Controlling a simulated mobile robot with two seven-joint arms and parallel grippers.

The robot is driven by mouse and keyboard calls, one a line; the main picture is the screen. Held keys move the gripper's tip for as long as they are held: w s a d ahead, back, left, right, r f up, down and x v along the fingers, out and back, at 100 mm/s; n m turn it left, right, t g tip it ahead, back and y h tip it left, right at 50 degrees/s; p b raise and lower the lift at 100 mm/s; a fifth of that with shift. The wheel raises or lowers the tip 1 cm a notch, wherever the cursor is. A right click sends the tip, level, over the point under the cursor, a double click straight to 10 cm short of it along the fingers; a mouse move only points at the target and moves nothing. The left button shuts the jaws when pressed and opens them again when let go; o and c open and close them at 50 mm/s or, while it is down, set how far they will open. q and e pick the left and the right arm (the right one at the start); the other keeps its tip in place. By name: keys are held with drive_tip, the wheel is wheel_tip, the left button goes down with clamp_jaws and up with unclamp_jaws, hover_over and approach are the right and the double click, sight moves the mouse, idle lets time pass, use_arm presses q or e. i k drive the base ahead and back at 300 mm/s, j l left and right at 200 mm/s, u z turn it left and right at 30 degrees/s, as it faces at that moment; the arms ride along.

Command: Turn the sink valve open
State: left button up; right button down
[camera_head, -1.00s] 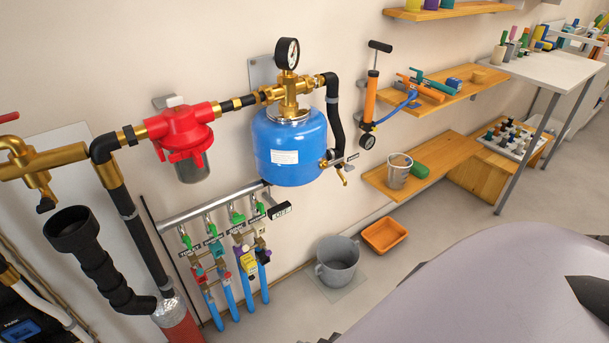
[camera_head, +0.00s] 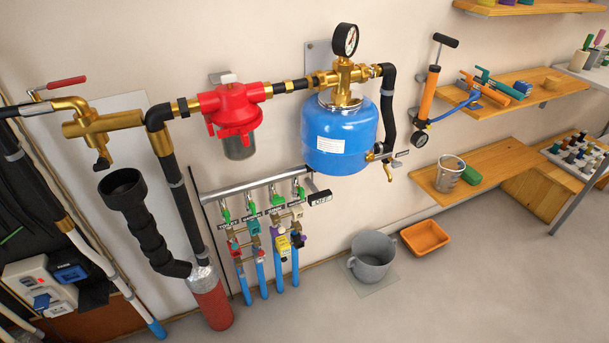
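A manifold (camera_head: 254,189) with several small green-handled valves is on the wall at centre left. A green valve handle (camera_head: 225,214) is at its left end and another green handle (camera_head: 299,189) is at its right end. The small label plates (camera_head: 256,219) under the valves are too small to read, so I cannot tell which valve is the sink one. Coloured fittings and blue pipes (camera_head: 262,280) hang below the valves. A dark tag reading OFF (camera_head: 320,198) is at the manifold's right end. Neither of my grippers is in view.
Above the manifold are a red filter (camera_head: 236,108), a blue tank (camera_head: 339,138) and a gauge (camera_head: 345,40). A brass tap with a red lever (camera_head: 67,82) is at left. A grey bucket (camera_head: 372,256) and orange tub (camera_head: 425,238) stand on the floor. The floor in front is clear.

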sight(277, 199)
drive_tip(key=i+l+z, duration=0.1)
drive_tip(key=i+l, duration=0.25)
drive_tip(key=i+l+z, duration=0.15)
drive_tip(key=i+l, duration=0.2)
drive_tip(key=l, duration=0.2)
